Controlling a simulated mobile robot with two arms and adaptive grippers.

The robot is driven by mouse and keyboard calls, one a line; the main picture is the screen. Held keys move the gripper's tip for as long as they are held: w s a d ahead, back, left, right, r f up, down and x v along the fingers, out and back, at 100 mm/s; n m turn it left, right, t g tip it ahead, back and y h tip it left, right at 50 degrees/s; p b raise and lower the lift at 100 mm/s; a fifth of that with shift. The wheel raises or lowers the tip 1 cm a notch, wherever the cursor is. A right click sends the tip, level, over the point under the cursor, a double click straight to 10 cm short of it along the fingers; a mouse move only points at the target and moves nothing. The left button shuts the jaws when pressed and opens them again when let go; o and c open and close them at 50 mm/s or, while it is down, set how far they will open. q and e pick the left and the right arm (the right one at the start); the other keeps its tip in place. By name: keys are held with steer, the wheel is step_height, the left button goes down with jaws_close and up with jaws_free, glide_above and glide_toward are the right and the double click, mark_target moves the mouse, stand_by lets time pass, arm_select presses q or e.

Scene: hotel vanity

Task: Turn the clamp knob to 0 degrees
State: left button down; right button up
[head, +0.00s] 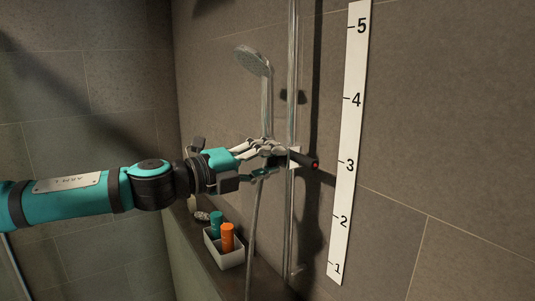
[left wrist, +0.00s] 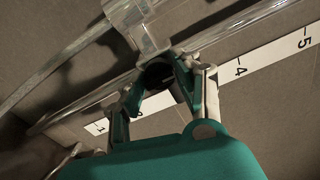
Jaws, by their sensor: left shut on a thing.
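My left gripper (head: 280,153) is shut at the clamp, around the dark knob (left wrist: 158,76) in the left wrist view. The fingers hide part of the knob. The hand shower (head: 253,60) sits in the clamp with its head up. My right gripper is not in view.
A white caddy (head: 226,259) holds a teal bottle (head: 216,224) and an orange bottle (head: 227,238) on the ledge below my arm. The shower hose (head: 252,225) hangs beside the rail. The tiled wall right of the scale is clear.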

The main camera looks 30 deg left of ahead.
arm_select(q)
steer(key=shift+r, duration=0.15)
stand_by(0.4)
steer(key=c, duration=0.9)
jaws_free()
steer(key=shift+d, duration=0.1)
steer(key=shift+c, duration=0.2)
steer(key=shift+s, duration=0.1)
steer(key=v, duration=1.2)
